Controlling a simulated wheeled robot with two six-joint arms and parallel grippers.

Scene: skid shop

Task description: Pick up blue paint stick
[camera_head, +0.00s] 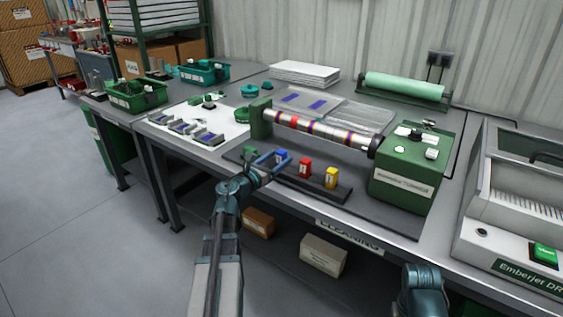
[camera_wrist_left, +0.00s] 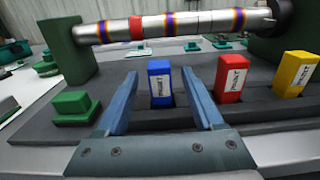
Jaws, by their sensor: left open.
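The blue paint stick (camera_head: 281,156) stands upright in a dark rack (camera_head: 318,187) at the front of the workbench. In the left wrist view the blue paint stick (camera_wrist_left: 160,83) has a white label and shows between my two fingers, with a gap on each side. My left gripper (camera_head: 272,163) is open and empty, its fingers pointing toward the blue stick. It also shows in the left wrist view (camera_wrist_left: 160,85). I cannot tell whether the fingertips reach past the stick. My right gripper is not in view; only part of my right arm shows at the bottom.
A red stick (camera_head: 305,168) and a yellow stick (camera_head: 331,178) stand to the right in the same rack. A green block (camera_wrist_left: 75,107) is at the left. Behind is a banded metal roller (camera_head: 315,131) on a green machine (camera_head: 410,175). Free room lies above the rack's front.

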